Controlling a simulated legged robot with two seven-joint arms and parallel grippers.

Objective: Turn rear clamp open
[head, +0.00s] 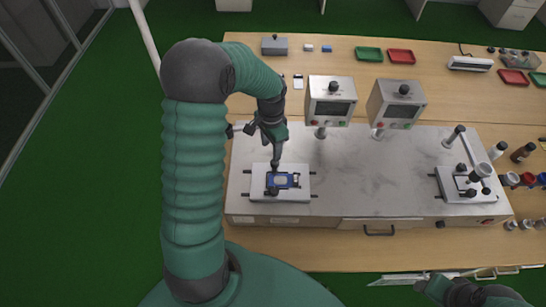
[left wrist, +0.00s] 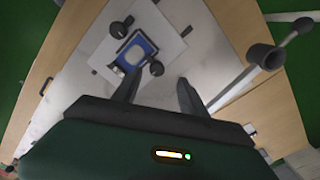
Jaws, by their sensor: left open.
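A blue-framed part (head: 285,180) lies on a white fixture plate (head: 298,194) at the left of the grey work surface. Two dark clamp knobs flank it: the far one (head: 275,164) is close under my left gripper, the near one (head: 272,190) is at the front edge. In the left wrist view, the blue part (left wrist: 136,52) shows with the two dark knobs (left wrist: 155,68) (left wrist: 118,29) on opposite sides. My left gripper (left wrist: 158,92) is open and empty, its fingers apart and just short of the nearer knob. My right gripper (head: 434,287) is at the bottom right, its jaws unclear.
A metal lever with a dark ball (left wrist: 262,55) stands beside my left gripper. A second fixture (head: 452,184) with posts is at right. The middle of the grey surface is clear.

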